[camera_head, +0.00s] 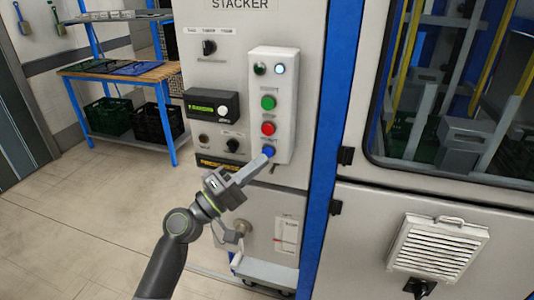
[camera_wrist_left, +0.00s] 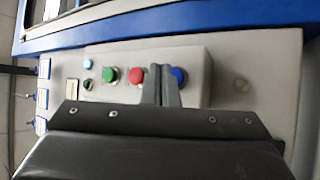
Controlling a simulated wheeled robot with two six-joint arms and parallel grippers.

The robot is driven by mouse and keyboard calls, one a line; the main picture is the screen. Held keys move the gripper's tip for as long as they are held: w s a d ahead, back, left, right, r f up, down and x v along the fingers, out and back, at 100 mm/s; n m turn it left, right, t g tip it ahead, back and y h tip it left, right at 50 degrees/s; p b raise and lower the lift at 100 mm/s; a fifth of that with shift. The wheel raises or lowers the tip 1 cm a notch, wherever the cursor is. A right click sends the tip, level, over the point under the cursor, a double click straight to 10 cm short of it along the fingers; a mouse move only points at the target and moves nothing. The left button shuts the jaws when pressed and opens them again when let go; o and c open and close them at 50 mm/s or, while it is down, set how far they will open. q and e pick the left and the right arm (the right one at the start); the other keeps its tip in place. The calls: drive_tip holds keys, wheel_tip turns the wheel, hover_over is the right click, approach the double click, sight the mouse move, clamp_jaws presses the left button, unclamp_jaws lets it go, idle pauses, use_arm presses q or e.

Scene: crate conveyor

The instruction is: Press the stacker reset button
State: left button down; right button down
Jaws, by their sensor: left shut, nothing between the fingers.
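The stacker control panel is a grey cabinet face with a raised button box (camera_head: 285,85). The box carries a green button (camera_head: 268,103), a red button (camera_head: 268,128) and a blue button (camera_head: 269,151) at the bottom. The blue button also shows in the left wrist view (camera_wrist_left: 179,76), just right of the fingertips. My left gripper (camera_head: 262,158) is shut and empty, its fingertips at or very near the blue button. I cannot tell whether they touch it. In the left wrist view the fingers (camera_wrist_left: 161,83) stand between the red button (camera_wrist_left: 136,75) and the blue one. My right gripper is not in view.
A small display (camera_head: 212,106) and a selector knob (camera_head: 232,146) sit left of the button box. A blue-framed machine window is at the right, above a vent (camera_head: 437,243). A workbench (camera_head: 120,72) with dark crates beneath stands at the back left. The floor at left is clear.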

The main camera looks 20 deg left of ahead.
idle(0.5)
use_arm(q)
drive_tip(key=shift+w+b, duration=0.35)
drive_tip(key=shift+w, duration=0.1)
drive_tip(key=shift+w+b, duration=0.3)
drive_tip(key=shift+w, duration=0.1)
idle(0.6)
drive_tip(key=shift+s, duration=0.85)
drive_tip(key=s, duration=0.5)
drive_tip(key=shift+a+p, duration=0.1)
drive_tip(key=shift+p, duration=0.2)
idle(0.5)
